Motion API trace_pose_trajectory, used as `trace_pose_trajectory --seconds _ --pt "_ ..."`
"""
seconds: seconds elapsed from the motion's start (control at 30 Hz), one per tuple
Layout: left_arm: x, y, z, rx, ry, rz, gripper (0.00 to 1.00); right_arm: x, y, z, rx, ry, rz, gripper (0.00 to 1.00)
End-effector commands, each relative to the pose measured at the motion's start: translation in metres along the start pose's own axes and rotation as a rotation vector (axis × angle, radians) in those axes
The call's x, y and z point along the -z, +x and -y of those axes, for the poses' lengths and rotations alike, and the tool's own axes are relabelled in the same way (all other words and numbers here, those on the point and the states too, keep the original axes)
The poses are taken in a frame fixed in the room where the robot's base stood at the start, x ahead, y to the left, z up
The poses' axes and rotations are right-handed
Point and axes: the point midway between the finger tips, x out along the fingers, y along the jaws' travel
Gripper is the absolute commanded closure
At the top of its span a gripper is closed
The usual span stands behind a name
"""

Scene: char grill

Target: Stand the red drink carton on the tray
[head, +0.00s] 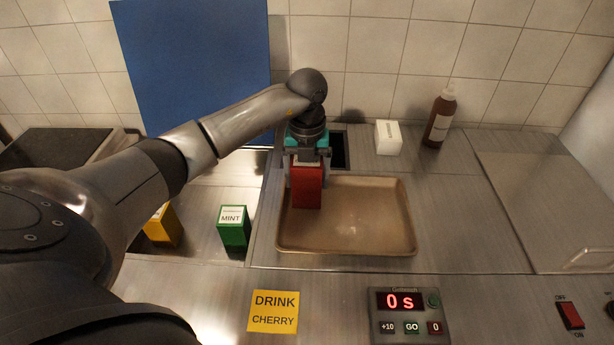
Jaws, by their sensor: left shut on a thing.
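The red drink carton (307,190) is upright at the left part of the tan tray (360,245). My left gripper (307,160) is shut on the carton's upper part from above. The carton's top is partly hidden by the gripper. I cannot tell whether its bottom touches the tray or is slightly above it. The rest of the tray is empty. My right gripper is not in view.
A green MINT carton (235,232) and a yellow carton (162,228) stand left of the tray. A white box (388,137) and a brown bottle (440,118) stand behind it. A yellow card reading DRINK CHERRY (273,312) and a timer (409,315) showing 0 s lie in front.

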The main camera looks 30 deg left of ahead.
Motion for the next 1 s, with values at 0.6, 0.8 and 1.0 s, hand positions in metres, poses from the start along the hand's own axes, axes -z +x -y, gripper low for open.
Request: trace_pose_trajectory --seconds 0.6,0.8,1.0 --pt "0.0 0.002 0.0 0.0 0.0 0.0 0.0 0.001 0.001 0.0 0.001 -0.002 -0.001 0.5" --pt "-0.001 -0.016 0.0 0.002 0.0 0.004 0.0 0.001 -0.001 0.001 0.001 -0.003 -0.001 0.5" --pt "-0.001 -0.059 0.001 0.003 0.001 0.006 0.0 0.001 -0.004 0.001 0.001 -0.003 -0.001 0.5"
